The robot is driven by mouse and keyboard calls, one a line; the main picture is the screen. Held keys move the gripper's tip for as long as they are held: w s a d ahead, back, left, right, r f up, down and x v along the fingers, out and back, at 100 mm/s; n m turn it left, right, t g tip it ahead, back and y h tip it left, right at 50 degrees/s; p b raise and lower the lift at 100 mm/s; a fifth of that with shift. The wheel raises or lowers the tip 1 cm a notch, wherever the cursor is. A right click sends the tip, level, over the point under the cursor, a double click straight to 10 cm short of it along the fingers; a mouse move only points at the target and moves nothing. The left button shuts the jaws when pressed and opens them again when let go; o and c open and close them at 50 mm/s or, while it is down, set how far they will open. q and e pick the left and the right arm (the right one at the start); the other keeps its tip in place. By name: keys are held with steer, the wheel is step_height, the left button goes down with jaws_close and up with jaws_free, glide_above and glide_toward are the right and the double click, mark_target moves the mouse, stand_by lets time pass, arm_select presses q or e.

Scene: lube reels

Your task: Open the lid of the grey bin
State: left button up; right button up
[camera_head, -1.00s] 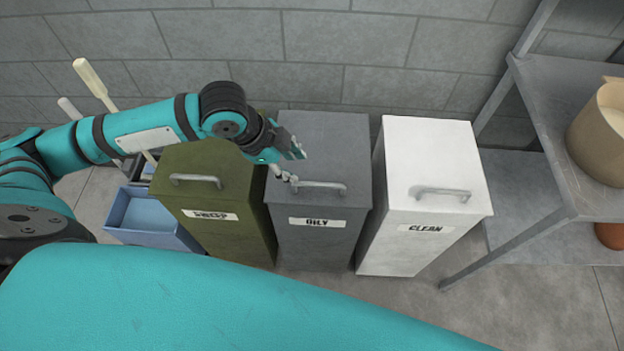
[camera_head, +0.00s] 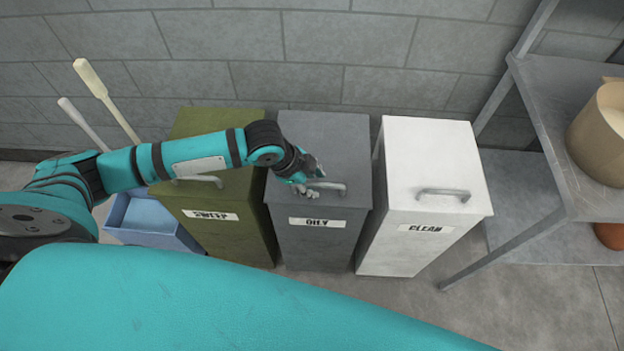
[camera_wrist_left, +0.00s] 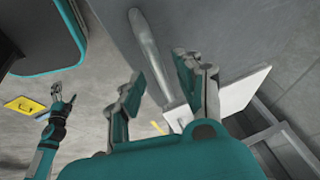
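The grey bin (camera_head: 318,240) labelled OILY stands between the green and white bins. Its lid (camera_head: 330,140) is shut, with a bar handle (camera_head: 336,188) near the front edge. My left gripper (camera_head: 312,188) is at the left part of this handle, partly covering it. In the left wrist view, the open fingers of my left gripper (camera_wrist_left: 160,70) are on either side of the handle (camera_wrist_left: 146,42); I cannot tell whether they touch it. My right gripper (camera_wrist_left: 63,94) shows small at the left of the wrist view, fingers apart and empty.
The green SWEEP bin (camera_head: 232,238) stands left, under my left arm. The white CLEAN bin (camera_head: 432,160) stands right. A blue open box (camera_head: 150,222), a metal shelf (camera_head: 555,130) and the block wall (camera_head: 340,50) surround them. A yellow object (camera_wrist_left: 24,104) lies on the floor.

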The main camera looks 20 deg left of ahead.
arm_select(q)
jaws_close()
